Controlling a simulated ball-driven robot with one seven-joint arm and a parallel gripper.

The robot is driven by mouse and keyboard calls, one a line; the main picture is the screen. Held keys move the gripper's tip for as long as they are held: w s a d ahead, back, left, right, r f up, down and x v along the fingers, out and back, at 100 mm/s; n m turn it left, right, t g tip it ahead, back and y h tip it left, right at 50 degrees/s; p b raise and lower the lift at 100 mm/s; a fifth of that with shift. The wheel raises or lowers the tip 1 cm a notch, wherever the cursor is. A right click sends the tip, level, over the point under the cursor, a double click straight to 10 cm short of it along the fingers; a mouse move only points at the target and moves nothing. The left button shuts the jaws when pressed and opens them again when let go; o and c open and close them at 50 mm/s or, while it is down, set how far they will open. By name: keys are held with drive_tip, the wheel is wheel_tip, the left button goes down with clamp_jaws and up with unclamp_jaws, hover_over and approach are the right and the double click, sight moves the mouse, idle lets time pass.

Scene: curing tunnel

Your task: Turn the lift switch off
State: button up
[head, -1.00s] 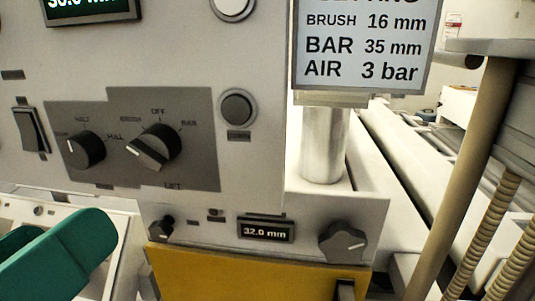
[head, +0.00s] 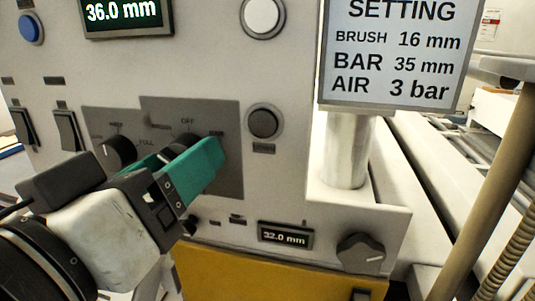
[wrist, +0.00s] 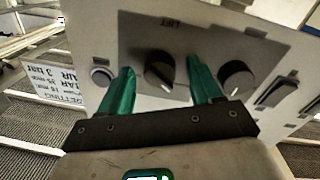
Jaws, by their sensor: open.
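The lift switch is a black rotary knob (wrist: 158,70) on a grey plate (wrist: 205,45) marked LIFT. My gripper (wrist: 160,68) is open, with one green finger on each side of the knob in the wrist view. I cannot tell whether the fingers touch it. In the head view my gripper (head: 188,155) reaches the plate from the lower left and hides most of the knob. The OFF label shows above it. Which label the knob points to is not clear now.
A second black knob (head: 121,152) is close on the left, with rocker switches (head: 66,130) beyond. A round button (head: 263,123) is close on the right. A setting sign (head: 395,55) stands on a post. A lower panel has a 32.0 mm display (head: 286,236) and knob (head: 361,252).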

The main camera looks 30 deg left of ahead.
drive_tip(key=shift+c, duration=0.3)
drive_tip(key=c, duration=1)
drive_tip(key=shift+f+m+b, duration=0.1)
drive_tip(key=shift+m+b, duration=0.2)
drive_tip(key=shift+b, duration=0.05)
drive_tip(key=shift+a+m+g+b, duration=0.1)
drive_tip(key=shift+m+g+b, duration=0.3)
drive_tip(key=shift+m+b, duration=3.85)
drive_tip(key=shift+m+p, duration=0.6)
drive_tip(key=shift+m, duration=0.15)
